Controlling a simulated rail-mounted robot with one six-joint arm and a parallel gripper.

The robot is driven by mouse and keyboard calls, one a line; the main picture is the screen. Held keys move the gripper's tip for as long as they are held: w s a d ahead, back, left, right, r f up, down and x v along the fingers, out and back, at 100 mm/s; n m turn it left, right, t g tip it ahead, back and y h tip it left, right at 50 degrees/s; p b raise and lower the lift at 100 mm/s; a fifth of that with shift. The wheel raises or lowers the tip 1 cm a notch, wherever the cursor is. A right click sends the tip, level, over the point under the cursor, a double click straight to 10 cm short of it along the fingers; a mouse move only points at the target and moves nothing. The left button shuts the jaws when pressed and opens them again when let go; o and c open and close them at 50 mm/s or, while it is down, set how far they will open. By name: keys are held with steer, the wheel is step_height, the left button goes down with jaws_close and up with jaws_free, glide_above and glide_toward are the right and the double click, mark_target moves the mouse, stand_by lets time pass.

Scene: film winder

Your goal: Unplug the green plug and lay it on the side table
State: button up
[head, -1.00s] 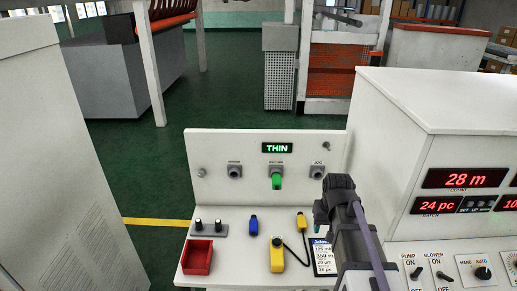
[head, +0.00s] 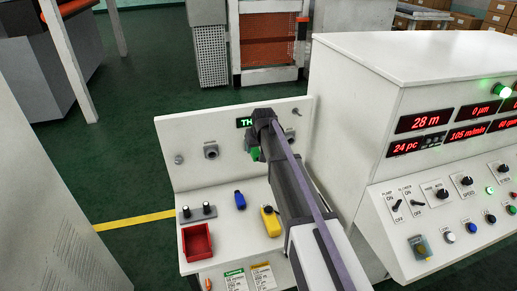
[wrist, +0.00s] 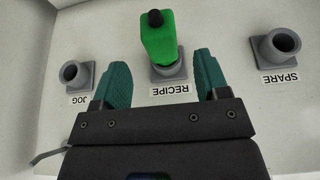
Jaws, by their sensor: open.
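The green plug (wrist: 158,38) with a black tip sits in the grey RECIPE socket (wrist: 168,70) of the white upright panel. In the head view only part of the green plug (head: 254,153) shows beside my arm. My gripper (wrist: 161,72) is open, with its teal fingers pointing at the panel, one to each side of the socket and plug. I see no clear contact with the plug. In the head view my gripper (head: 259,140) is close to the panel. The white side table (head: 224,222) lies in front of the panel.
Grey sockets JOG (wrist: 77,73) and SPARE (wrist: 278,46) flank the plug. A control console (head: 430,150) stands right.

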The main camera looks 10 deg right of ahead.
mark_target(257, 152)
steer(key=b+x, duration=0.3)
steer(key=x, duration=0.2)
steer(key=shift+f, duration=0.15)
steer(key=c, duration=1.1)
steer(key=shift+s, duration=0.2)
